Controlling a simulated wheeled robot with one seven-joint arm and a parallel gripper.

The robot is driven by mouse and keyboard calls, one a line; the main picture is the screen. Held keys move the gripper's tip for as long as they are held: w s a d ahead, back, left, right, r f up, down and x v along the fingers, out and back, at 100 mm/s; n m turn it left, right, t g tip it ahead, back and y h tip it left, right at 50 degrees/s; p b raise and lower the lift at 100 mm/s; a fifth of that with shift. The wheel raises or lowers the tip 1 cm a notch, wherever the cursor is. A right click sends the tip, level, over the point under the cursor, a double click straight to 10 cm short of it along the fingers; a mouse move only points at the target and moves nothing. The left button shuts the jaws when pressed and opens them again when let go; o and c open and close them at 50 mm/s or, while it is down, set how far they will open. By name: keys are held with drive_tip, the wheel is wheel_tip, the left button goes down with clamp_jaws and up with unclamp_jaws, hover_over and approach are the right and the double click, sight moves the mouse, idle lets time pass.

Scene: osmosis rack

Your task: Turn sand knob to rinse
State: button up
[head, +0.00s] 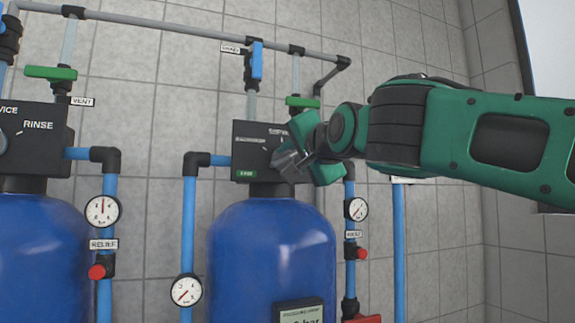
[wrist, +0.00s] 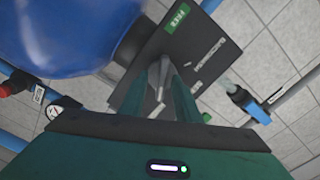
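A dark control box (head: 243,138) with a small green label sits on top of the middle blue tank (head: 270,245). My gripper (head: 283,160) is at the front of this box and covers much of its face, including any knob there. In the wrist view, my gripper's fingers (wrist: 163,85) reach the face of the box (wrist: 185,38). Grey metal shows between the fingers, but I cannot tell whether they grip a knob. Another box (head: 38,150) at the left edge is marked RINSE; its round knob (head: 2,142) is partly cut off.
Blue pipes with gauges (head: 186,290) flank the middle tank. Red relief valves (head: 97,271) and green vent handles (head: 50,73) stick out nearby. A blue valve handle (head: 257,60) is above the box and a grey pipe runs overhead. Tiled wall stands behind.

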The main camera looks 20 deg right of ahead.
drive_tip(key=s, duration=1)
drive_tip(key=shift+s, duration=0.35)
drive_tip(key=shift+f, duration=0.15)
drive_tip(key=d+f+n+g+h, duration=0.1)
drive_tip(key=d+f+g, duration=0.25)
drive_tip(key=f, duration=0.55)
drive_tip(key=w+d+f+n+g+h, duration=0.15)
drive_tip(key=d+f, duration=0.35)
drive_tip(key=f, duration=0.5)
drive_tip(key=d+f+g, duration=0.3)
drive_tip(key=d+f, duration=0.1)
drive_tip(key=f, duration=0.5)
drive_tip(key=s+d+f+n+g+y, duration=0.1)
drive_tip(key=s+f+g, duration=0.4)
drive_tip(key=s+f, duration=0.5)
drive_tip(key=s+d+f+n+g+y, duration=0.1)
drive_tip(key=s+f+g, duration=0.4)
drive_tip(key=s+f, duration=0.6)
wheel_tip(320, 180, down, 5)
drive_tip(key=shift+s+d+f+n+y, duration=0.1)
drive_tip(key=shift+s+d+n+y, duration=0.2)
drive_tip(key=shift+d+n, duration=0.65)
drive_tip(key=shift+w+d+m, duration=0.15)
drive_tip(key=shift+d+m, duration=0.15)
